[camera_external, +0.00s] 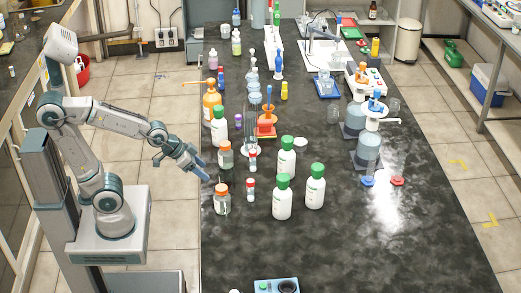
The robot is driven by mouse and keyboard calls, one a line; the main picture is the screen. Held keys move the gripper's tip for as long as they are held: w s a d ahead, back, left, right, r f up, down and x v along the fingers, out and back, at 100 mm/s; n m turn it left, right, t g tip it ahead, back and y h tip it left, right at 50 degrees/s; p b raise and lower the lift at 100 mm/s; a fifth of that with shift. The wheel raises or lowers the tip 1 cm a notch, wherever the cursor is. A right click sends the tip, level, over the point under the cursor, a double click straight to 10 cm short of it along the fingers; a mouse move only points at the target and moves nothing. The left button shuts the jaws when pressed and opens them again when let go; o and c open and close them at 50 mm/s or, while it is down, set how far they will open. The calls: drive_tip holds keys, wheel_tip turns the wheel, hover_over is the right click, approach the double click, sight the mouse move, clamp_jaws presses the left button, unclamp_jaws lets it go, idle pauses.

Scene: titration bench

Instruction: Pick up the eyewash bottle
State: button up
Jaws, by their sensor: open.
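My gripper (203,169) is open and empty over the left edge of the dark bench (400,245). No label is readable, so I cannot tell for sure which bottle is the eyewash bottle. White bottles with green caps stand upright on the bench to the right of my gripper: one at the front (282,200), one to its right (315,190), one behind (287,160) and one further back left (218,129). My gripper touches none of them.
Orange-capped jars (226,158) stand close to my gripper, with small red-capped vials (251,190) beside them. An orange dispenser bottle (212,105) stands behind. Large dispenser bottles (368,150) stand at the right. The bench's front right is clear.

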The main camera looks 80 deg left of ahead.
drive_tip(key=w+a+f+n+t+y+b, duration=0.2)
drive_tip(key=w+a+b, duration=0.15)
drive_tip(key=a, duration=0.25)
drive_tip(key=n+t+y+b, duration=0.1)
drive_tip(key=n+y+b, duration=0.55)
drive_tip(key=y, duration=0.45)
approach(216, 118)
drive_tip(key=x, duration=0.2)
drive_tip(key=w+a+p, duration=0.1)
drive_tip(key=p, duration=0.4)
drive_tip(key=shift+w+a+y, duration=0.1)
drive_tip(key=shift+a+y, duration=0.15)
drive_tip(key=shift+y, duration=0.15)
drive_tip(key=shift+p, duration=0.55)
drive_tip(key=shift+f+p+x, duration=0.2)
drive_tip(key=shift+p+x, duration=0.15)
drive_tip(key=shift+x, duration=2.3)
drive_tip(key=shift+r, duration=0.1)
clamp_jaws()
